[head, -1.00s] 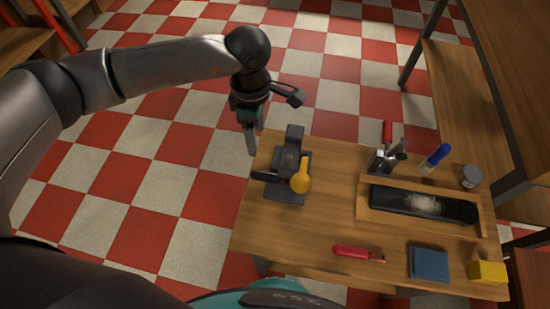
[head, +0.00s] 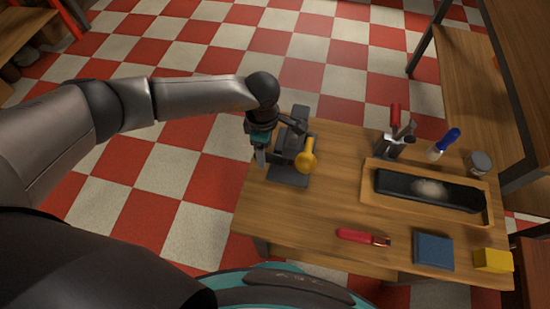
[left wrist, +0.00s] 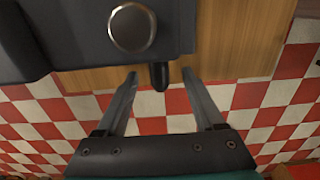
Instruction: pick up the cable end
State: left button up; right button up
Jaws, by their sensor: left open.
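My left gripper (head: 260,157) is at the left edge of the wooden table, close beside a dark grey device with a yellow knobbed handle (head: 306,160). In the left wrist view my left gripper (left wrist: 159,90) is open, its two fingers apart. A short black rounded stub (left wrist: 159,76), which looks like the cable end, sticks out below the dark grey device (left wrist: 60,35) and shows between the fingertips, not visibly touched by either. In the head view the stub cannot be made out behind the gripper. My right gripper is not seen.
A wooden tray (head: 366,198) holds a dark slab with pale powder. A tool holder (head: 390,147), a blue-handled tool (head: 446,142) and a jar (head: 478,162) stand behind it. A red-handled tool (head: 362,237), a blue block (head: 433,250) and a yellow block (head: 493,260) lie in front.

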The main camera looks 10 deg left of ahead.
pick_arm(q)
jog(key=shift+w+a+f, duration=0.1)
jog(key=shift+f, duration=0.75)
jog(key=shift+c, duration=0.2)
grip_shut()
jog(key=shift+r, duration=0.1)
